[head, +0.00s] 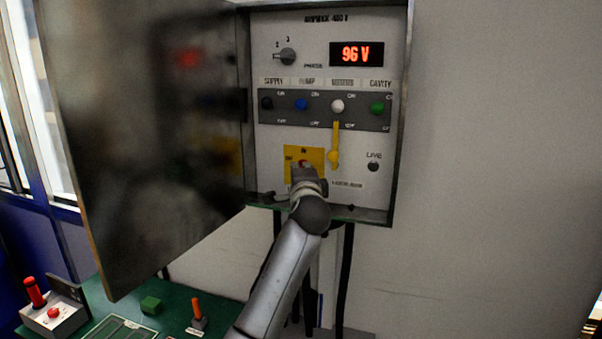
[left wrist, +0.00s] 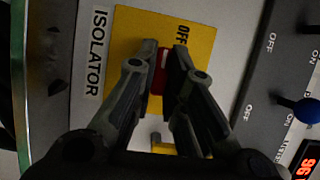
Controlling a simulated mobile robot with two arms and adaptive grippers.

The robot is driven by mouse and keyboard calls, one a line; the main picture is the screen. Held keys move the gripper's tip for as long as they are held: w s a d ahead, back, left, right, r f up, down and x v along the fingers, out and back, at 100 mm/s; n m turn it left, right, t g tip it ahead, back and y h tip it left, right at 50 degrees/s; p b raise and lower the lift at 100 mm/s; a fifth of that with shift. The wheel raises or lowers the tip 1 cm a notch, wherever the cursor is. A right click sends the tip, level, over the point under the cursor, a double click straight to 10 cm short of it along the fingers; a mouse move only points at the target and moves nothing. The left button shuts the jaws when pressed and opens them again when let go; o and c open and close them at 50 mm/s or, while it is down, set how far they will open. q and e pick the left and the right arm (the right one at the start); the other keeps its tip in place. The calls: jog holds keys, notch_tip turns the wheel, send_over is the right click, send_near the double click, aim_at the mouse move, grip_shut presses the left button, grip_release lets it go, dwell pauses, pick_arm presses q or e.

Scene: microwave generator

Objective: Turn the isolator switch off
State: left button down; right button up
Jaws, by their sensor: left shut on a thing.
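The isolator's yellow plate (head: 317,155) is low in the open cabinet, with a small red switch at its middle. In the left wrist view, the red switch (left wrist: 158,80) with a white mark sits between my fingers on the yellow plate (left wrist: 125,45), beside the word OFF. My left gripper (head: 303,168) is at the plate and shut on the red switch; its two fingers (left wrist: 165,50) are on either side of it. My right gripper is not in view.
A yellow piece (head: 335,145) hangs below the white knob (head: 337,106), right beside the plate. The cabinet door (head: 150,150) stands open at left. A green bench (head: 110,310) with a red-button box (head: 52,315) is below.

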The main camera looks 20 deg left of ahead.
pick_arm(q)
jog(key=c, duration=1.5)
grip_release()
jog(key=shift+r, duration=0.35)
jog(key=shift+f, duration=0.2)
jog(key=shift+f, duration=0.1)
jog(key=shift+s+d, duration=0.1)
jog(key=v, duration=1.1)
jog(key=shift+s, duration=0.35)
